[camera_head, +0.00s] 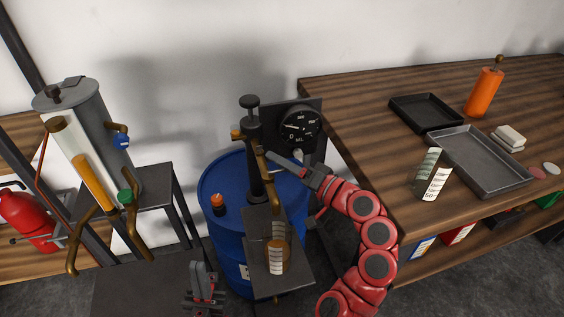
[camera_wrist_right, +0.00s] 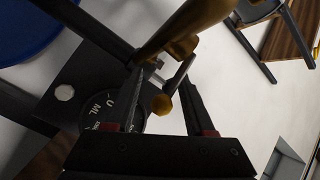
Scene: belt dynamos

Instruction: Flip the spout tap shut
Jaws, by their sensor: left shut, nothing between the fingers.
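A dark hand pump (camera_head: 254,160) with a brass spout (camera_head: 268,180) stands on the blue drum (camera_head: 222,180). In the right wrist view, the brass spout (camera_wrist_right: 190,35) crosses the top, with a short tap lever (camera_wrist_right: 180,75) ending in a brass knob (camera_wrist_right: 162,104). My right gripper (camera_head: 280,162) is beside the spout; the wrist view shows its fingers (camera_wrist_right: 163,90) apart, with the lever and knob between them. I cannot tell whether they touch. My left gripper (camera_head: 205,272) is shut and empty, low in front of the drum.
A graduated beaker (camera_head: 276,262) stands on a dark plate below the spout. A dial gauge (camera_head: 299,125) is behind the pump. A grey cylinder (camera_head: 95,110) with brass pipes stands left.

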